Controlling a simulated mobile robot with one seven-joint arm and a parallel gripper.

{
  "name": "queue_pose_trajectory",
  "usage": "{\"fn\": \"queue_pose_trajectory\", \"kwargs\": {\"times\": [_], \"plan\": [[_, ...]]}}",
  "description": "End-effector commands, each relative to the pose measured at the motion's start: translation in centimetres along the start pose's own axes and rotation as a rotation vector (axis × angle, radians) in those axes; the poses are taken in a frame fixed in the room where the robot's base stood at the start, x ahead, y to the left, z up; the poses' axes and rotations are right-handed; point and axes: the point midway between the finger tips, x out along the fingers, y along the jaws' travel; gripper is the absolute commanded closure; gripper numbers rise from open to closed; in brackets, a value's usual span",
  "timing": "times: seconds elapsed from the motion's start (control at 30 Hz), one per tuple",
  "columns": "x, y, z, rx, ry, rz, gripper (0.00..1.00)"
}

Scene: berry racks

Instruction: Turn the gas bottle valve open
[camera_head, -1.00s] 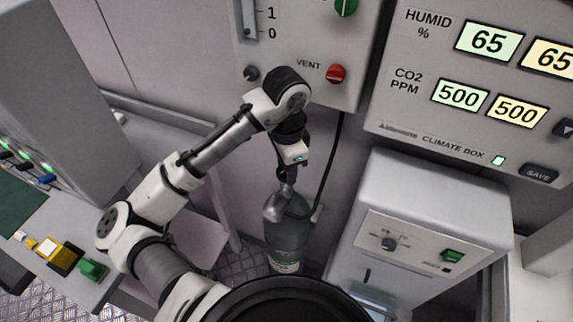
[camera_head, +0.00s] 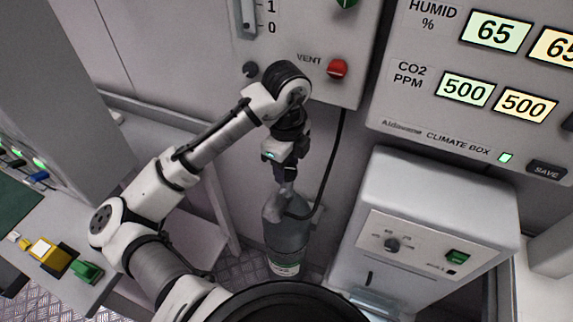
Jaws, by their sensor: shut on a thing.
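The grey gas bottle (camera_head: 287,240) stands upright on the floor below the wall panel, with a pale label near its base. My gripper (camera_head: 286,183) points down at the bottle's top and is shut on the gas bottle valve. The valve is mostly hidden by the fingers and too small to make out, so I cannot tell how far it is turned. A dark hose (camera_head: 333,165) runs from the bottle's top up to the wall panel.
A white cabinet (camera_head: 440,195) with a knob and green switch stands close right of the bottle. The climate box panel (camera_head: 480,130) is above it. A left bench carries yellow (camera_head: 50,255) and green (camera_head: 87,272) blocks. The wall panel with a red vent knob (camera_head: 337,68) is behind my arm.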

Motion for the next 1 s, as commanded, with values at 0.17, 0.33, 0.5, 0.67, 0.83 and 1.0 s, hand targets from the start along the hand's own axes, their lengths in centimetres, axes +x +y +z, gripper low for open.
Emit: {"fn": "queue_pose_trajectory", "kwargs": {"times": [0.17,0.33,0.5,0.67,0.83,1.0], "plan": [[0.02,-0.04,-0.01,0.115,0.000,-0.002,0.80],[0.00,-0.04,-0.01,0.191,0.000,-0.002,0.80],[-0.01,-0.04,-0.01,0.233,0.000,-0.001,0.80],[-0.03,-0.03,-0.02,0.248,0.000,-0.001,0.80],[-0.03,-0.03,-0.02,0.250,0.000,-0.001,0.80],[-0.03,-0.02,-0.03,0.250,0.000,-0.001,0.80]]}}
